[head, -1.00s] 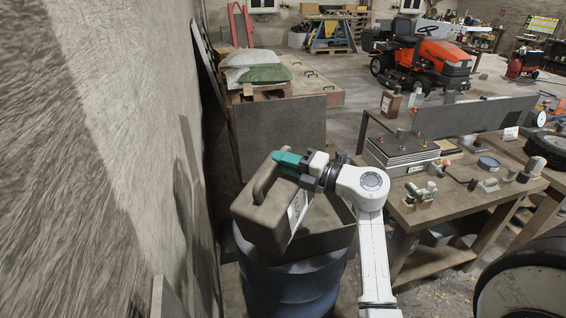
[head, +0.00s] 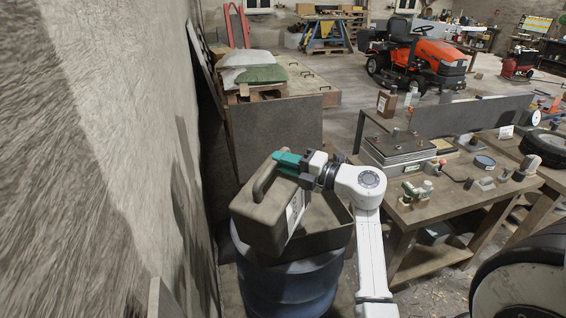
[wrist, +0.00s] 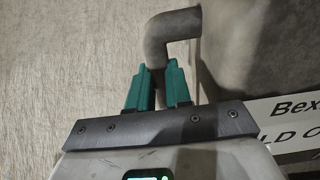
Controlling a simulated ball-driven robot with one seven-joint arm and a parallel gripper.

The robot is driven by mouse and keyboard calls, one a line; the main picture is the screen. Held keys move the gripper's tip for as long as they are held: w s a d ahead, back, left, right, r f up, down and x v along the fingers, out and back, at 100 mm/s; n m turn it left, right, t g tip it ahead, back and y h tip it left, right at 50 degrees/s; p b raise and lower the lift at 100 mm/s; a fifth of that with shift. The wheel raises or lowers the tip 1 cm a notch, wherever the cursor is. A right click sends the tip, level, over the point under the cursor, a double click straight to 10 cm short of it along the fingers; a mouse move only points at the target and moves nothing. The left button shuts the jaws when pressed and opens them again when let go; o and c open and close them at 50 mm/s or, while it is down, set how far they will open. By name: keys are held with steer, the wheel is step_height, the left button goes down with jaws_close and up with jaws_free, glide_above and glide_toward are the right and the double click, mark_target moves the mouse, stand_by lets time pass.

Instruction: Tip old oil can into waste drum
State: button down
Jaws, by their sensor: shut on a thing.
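The old oil can (head: 262,220) is a grey-brown jerrycan with a white label, tilted over the waste drum. The blue waste drum (head: 292,285) stands below, with a wide grey-brown open tray or funnel (head: 330,234) on its top. My gripper (head: 283,164) has teal fingers shut on the can's handle (head: 262,185). In the wrist view, the handle (wrist: 157,45) passes between the fingertips (wrist: 156,80), and part of the can's label (wrist: 290,118) shows at right. The can hides part of the tray. Its spout and any flowing oil are not visible.
A rough wall (head: 110,150) runs close on the left. A wooden workbench (head: 450,215) with tools and small parts stands at right. A dark panel (head: 275,132) and sacks on a pallet (head: 255,72) are behind the drum. An orange mower (head: 425,55) is farther back.

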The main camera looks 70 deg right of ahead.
steer(key=shift+d+f+m, duration=0.3)
steer(key=shift+d+m, duration=0.1)
steer(key=shift+d, duration=0.25)
steer(key=shift+d, duration=0.15)
steer(key=shift+s+d+f+m, duration=0.1)
steer(key=shift+d+f+m, duration=0.15)
steer(key=shift+d, duration=0.2)
steer(key=shift+s+d+f+m, duration=0.1)
steer(key=shift+d+f+m, duration=0.15)
steer(key=shift+d, duration=0.2)
steer(key=shift+d+r, duration=0.1)
steer(key=shift+d+r+m, duration=0.2)
steer(key=shift+d+m, duration=0.1)
steer(key=shift+d, duration=0.15)
steer(key=shift+d+r+m, duration=0.2)
steer(key=shift+d+m, duration=0.1)
steer(key=shift+d, duration=0.3)
stand_by(0.4)
